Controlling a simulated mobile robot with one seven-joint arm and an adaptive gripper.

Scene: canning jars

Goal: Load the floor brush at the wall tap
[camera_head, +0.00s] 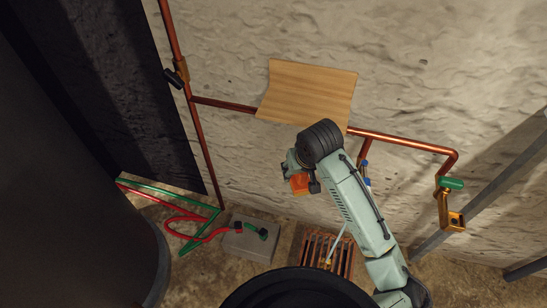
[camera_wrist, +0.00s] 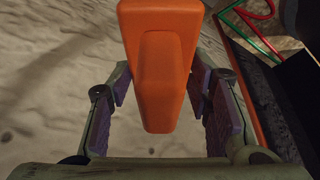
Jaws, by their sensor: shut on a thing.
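My gripper (camera_head: 299,180) is shut on an orange block-like thing (camera_head: 299,184), held in front of the wall. In the wrist view this orange thing (camera_wrist: 160,70) sits between the two fingers (camera_wrist: 165,105), with a raised, tapered middle; its far end is cut off. I cannot tell whether it is part of the floor brush. A tap with a green handle (camera_head: 452,184) and brass outlet (camera_head: 455,219) hangs from the copper pipe at the right. A blue-handled fitting (camera_head: 364,172) shows partly behind my arm. My gripper is left of both.
A wooden board (camera_head: 308,90) is on the wall above my gripper. A slatted crate (camera_head: 346,262) stands on the floor below, with a pale stick (camera_head: 337,243) leaning in it. A grey box (camera_head: 238,242) with red and green hoses (camera_head: 185,225) is to the left. A grey diagonal bar is right.

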